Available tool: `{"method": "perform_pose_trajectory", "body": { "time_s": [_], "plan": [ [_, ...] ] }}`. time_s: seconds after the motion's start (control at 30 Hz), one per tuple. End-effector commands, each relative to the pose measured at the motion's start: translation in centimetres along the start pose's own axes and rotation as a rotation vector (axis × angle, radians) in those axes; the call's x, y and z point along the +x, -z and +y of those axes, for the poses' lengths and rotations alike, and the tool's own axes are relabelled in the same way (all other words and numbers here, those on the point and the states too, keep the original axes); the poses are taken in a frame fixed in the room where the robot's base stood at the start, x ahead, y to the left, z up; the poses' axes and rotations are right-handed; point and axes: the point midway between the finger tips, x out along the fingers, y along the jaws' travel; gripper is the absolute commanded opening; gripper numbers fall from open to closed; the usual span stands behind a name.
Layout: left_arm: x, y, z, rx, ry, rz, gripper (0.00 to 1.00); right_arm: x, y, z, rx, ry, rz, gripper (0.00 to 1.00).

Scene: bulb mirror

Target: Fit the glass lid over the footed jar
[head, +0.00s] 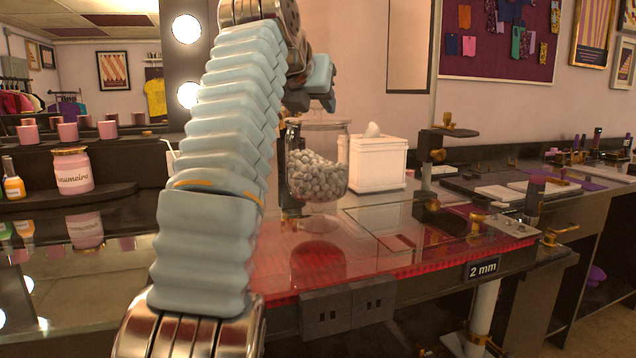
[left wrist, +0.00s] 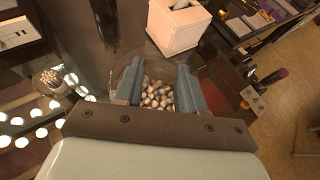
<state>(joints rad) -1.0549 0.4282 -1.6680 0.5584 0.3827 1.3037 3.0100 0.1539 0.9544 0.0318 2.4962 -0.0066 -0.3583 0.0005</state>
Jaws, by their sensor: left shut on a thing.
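The footed jar (head: 318,178) is clear glass, filled with pale round balls, and stands upright on the red-edged glass table. It also shows in the left wrist view (left wrist: 157,96), below and between my fingers. My left gripper (head: 324,98) is directly above the jar's mouth, pointing down. In the left wrist view its blue-grey fingers (left wrist: 158,68) stand apart, shut on the glass lid (left wrist: 155,73). The lid is clear and faint against the jar; I cannot tell whether it touches the rim. My left arm covers part of the head view. My right gripper is not in view.
A white tissue box (head: 377,163) stands close to the right of the jar. A black and brass stand (head: 436,150) is further right. A pink labelled jar (head: 73,171) is on the left shelf. The glass tabletop (head: 350,245) in front of the jar is mostly clear.

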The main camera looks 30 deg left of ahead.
Motion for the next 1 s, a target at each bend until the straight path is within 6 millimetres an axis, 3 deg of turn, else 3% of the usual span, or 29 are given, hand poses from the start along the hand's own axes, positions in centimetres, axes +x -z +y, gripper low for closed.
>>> {"method": "perform_pose_trajectory", "body": {
  "time_s": [0.47, 0.5, 0.67, 0.7, 1.0],
  "plan": [
    [0.18, 0.37, 0.0, 0.0, 0.0, -0.001, 0.04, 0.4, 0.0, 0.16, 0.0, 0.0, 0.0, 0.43],
    [0.17, 0.37, 0.0, 0.0, 0.0, -0.001, 0.41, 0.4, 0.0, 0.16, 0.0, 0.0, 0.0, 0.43],
    [0.16, 0.33, 0.0, 0.0, 0.0, -0.001, 0.65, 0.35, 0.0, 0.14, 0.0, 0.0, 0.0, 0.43],
    [0.16, 0.33, 0.0, 0.0, 0.0, 0.0, 0.69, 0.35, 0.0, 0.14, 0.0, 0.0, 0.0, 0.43],
    [0.09, 0.36, 0.0, 0.0, 0.0, 0.0, 0.69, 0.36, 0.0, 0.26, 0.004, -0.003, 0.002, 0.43]
  ]
}}
